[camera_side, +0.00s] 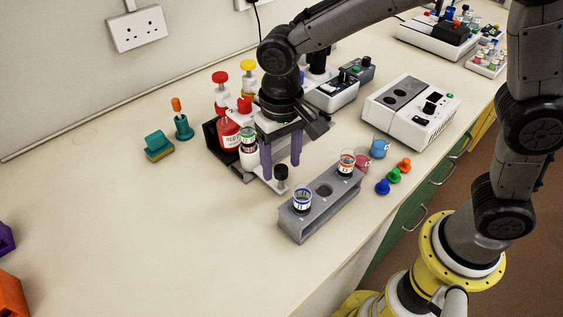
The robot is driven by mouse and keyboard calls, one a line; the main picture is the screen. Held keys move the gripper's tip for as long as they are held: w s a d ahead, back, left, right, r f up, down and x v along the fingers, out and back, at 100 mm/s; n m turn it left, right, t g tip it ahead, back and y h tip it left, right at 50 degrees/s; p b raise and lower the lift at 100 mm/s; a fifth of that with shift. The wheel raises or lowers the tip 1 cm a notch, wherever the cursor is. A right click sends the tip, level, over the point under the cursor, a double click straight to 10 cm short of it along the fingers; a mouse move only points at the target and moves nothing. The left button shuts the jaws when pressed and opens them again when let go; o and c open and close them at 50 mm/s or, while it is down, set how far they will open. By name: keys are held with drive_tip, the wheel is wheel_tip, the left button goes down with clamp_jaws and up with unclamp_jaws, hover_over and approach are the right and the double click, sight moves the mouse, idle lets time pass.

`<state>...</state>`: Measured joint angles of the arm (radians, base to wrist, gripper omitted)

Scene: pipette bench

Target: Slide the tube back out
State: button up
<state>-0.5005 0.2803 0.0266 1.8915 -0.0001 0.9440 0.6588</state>
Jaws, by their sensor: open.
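A grey rack (318,212) stands in front of and right of the gripper. It holds a blue-ringed tube (302,200) at its near end and an orange-ringed tube (346,162) at its far end, with an empty hole between. The pictures do not show which tube is meant.
Red bottles (228,133) stand in a dark holder left of my gripper. A white instrument (411,108), beakers (379,147) and small coloured pegs (394,176) are on the right, near the bench edge.

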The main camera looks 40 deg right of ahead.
drive_tip(key=shift+f, duration=0.5)
clamp_jaws()
idle(1.2)
